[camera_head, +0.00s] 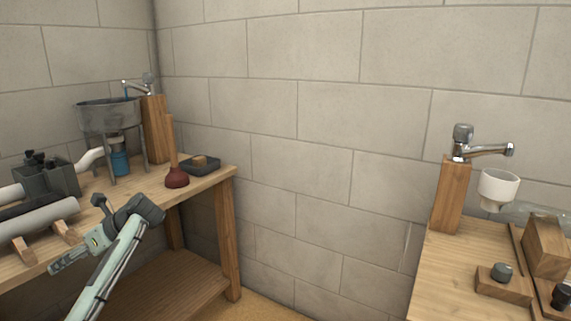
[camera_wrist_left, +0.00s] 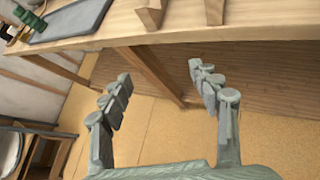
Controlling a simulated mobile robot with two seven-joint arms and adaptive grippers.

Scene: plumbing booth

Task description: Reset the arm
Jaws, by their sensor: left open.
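My left arm comes up from the bottom left of the head view, and its gripper (camera_head: 66,262) points down and left beside the front of the left workbench (camera_head: 205,182). In the left wrist view my left gripper (camera_wrist_left: 159,74) is open, its two fingers wide apart. Nothing is between the fingers; only the floor and the underside of a bench show behind them. The gripper appears to touch nothing. My right arm and gripper do not show.
The left bench holds a metal basin (camera_head: 108,115), a plunger (camera_head: 175,178), a dark tray (camera_head: 201,166) and grey pipes (camera_head: 40,218). A right bench (camera_head: 445,275) carries a tap (camera_head: 463,143) and a white cup (camera_head: 498,188). Bare wall stands between the benches.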

